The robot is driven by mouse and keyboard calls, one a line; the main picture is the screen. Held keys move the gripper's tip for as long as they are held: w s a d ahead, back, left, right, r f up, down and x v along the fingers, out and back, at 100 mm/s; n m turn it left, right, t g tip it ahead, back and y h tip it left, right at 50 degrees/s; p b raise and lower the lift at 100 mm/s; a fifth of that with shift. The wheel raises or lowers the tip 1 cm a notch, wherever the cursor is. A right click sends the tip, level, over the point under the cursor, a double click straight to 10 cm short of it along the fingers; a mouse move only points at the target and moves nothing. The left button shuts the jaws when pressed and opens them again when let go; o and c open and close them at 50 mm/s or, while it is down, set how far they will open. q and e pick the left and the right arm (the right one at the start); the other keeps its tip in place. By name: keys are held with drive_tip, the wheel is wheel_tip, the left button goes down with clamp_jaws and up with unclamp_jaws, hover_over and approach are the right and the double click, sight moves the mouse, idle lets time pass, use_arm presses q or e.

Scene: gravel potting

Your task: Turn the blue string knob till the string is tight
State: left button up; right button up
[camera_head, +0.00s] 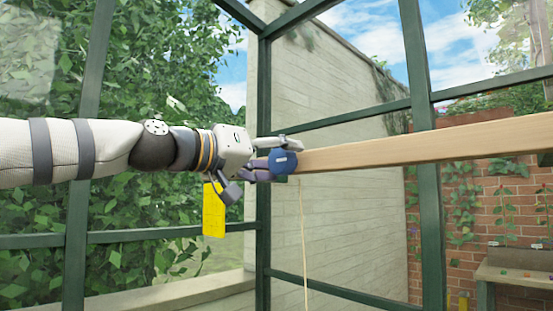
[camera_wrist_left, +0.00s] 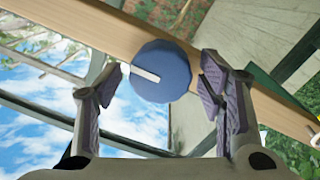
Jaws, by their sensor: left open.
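In the left wrist view, gaps show between the knob and both fingers. A thin pale string (camera_head: 303,240) hangs down from the beam near the knob; its lower end is out of frame. My right gripper is not in view.
A yellow card (camera_head: 214,210) hangs just below my left wrist. Green greenhouse frame posts (camera_head: 264,230) stand behind the beam. A bench (camera_head: 520,273) with small items is at the lower right, before a brick wall (camera_head: 470,215). The space below the beam is mostly open.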

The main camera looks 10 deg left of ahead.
use_arm(q)
drive_tip(key=v, duration=1.2)
drive_tip(key=shift+f, duration=0.1)
